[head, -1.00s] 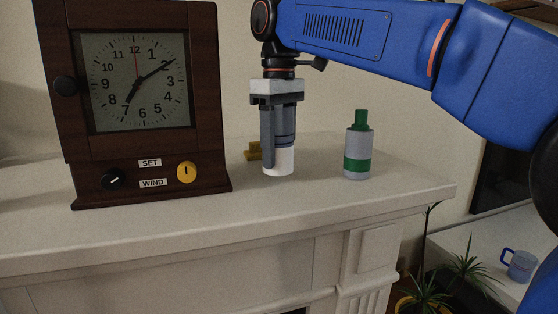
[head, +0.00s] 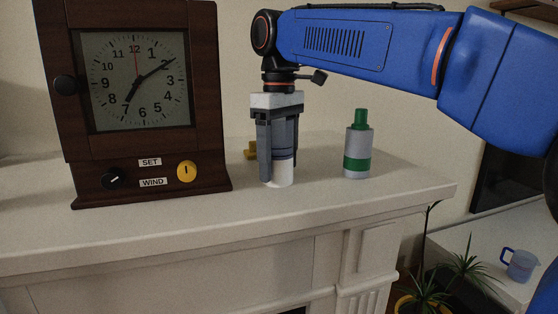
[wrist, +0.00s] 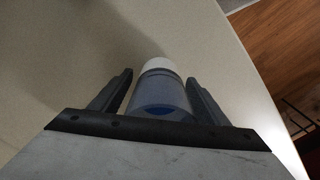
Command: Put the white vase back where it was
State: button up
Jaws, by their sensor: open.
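The white vase (head: 280,175) has a white lower part and a grey-blue body with a dark blue band. It is upright on or just over the mantel shelf, between the clock and a green-and-grey bottle; contact is hard to tell. My gripper (head: 279,168) points down with its fingers on both sides of the vase, hiding part of its body. In the wrist view, my gripper (wrist: 160,77) is open, with a gap visible on each side of the vase (wrist: 162,95).
A dark wooden clock (head: 145,105) stands at the left. The green-and-grey bottle (head: 358,148) stands to the right of my gripper.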

aim_at(279, 124)
jog(key=shift+r, duration=3.9)
